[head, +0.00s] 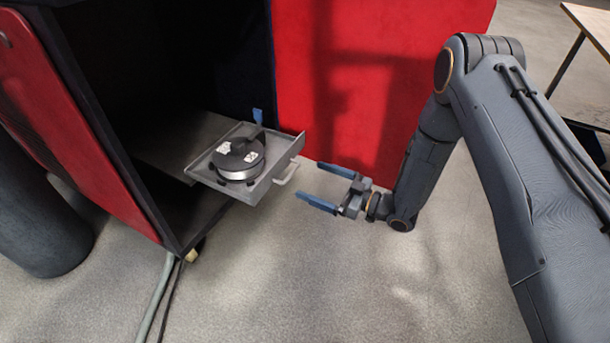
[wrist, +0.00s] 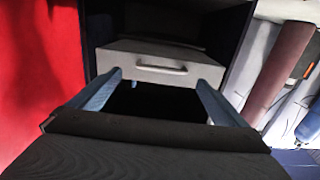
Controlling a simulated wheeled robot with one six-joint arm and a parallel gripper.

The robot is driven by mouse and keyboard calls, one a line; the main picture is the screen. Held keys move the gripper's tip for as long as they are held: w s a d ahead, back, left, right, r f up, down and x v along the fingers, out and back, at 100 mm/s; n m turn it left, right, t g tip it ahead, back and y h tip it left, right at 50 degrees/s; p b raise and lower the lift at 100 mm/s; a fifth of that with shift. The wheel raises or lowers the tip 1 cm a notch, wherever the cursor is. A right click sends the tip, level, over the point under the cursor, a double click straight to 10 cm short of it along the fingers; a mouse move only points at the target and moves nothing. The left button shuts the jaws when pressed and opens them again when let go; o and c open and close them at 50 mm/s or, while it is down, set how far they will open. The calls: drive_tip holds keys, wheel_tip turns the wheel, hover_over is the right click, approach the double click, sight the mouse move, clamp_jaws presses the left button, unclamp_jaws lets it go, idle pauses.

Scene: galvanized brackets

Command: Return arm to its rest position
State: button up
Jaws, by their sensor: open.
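My gripper (head: 322,187) is open and empty in the head view, with its two blue fingers pointing left toward a pulled-out drawer. Its open fingers also show in the wrist view (wrist: 158,88), on either side of the drawer front. The grey drawer (head: 284,166) sticks out of a dark cabinet, and its handle (head: 286,174) is a short distance from the fingertips, not touching them. The handle also shows in the wrist view (wrist: 160,68). My arm reaches in from the right side of the head view, bent at the elbow.
A black and silver round spool-like object (head: 238,158) sits in the drawer. The cabinet has a red door (head: 70,130) open at left and a red panel (head: 375,70) behind my gripper. A dark cylinder (head: 38,225) stands at left. The floor (head: 330,280) below my gripper is clear.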

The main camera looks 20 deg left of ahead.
drive_tip(key=shift+s+d, duration=0.15)
drive_tip(key=shift+d, duration=0.9)
